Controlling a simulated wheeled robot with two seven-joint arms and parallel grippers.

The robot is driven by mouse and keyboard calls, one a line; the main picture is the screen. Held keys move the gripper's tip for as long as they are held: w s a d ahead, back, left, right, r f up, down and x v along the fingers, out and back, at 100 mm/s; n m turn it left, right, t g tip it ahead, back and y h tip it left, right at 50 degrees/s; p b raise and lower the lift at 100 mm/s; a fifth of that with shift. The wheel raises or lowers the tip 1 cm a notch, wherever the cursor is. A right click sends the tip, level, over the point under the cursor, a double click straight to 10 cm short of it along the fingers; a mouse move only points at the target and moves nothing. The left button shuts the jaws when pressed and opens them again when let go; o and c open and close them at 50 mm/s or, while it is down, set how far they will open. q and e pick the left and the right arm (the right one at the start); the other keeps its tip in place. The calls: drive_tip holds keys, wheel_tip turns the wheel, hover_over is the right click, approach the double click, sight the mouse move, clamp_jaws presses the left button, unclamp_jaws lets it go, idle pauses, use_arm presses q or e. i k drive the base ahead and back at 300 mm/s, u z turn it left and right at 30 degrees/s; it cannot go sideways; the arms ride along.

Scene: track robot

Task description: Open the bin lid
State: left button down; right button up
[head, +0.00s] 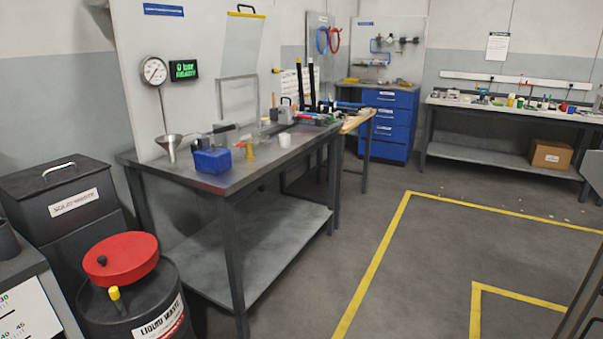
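A dark solid-waste bin (72,232) stands at the left of the head view. Its flat dark lid (40,186) has a pale bar handle on top and lies down on the bin. In front of it stands a black liquid-waste drum (130,300) with a round red lid (121,258). The red lid has a small dark knob and sits on the drum's top, off toward the back left; a yellow-capped spout shows at its front edge. The lower part of the drum is cut off by the frame. Neither of my grippers is in view.
A grey cabinet top (15,262) is at the left edge. Open floor (450,250) with yellow lines lies to the right.

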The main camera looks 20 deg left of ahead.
sight(20, 186)
drive_tip(key=u, duration=1.25)
drive_tip(key=i, duration=1.25)
drive_tip(key=u, duration=1.15)
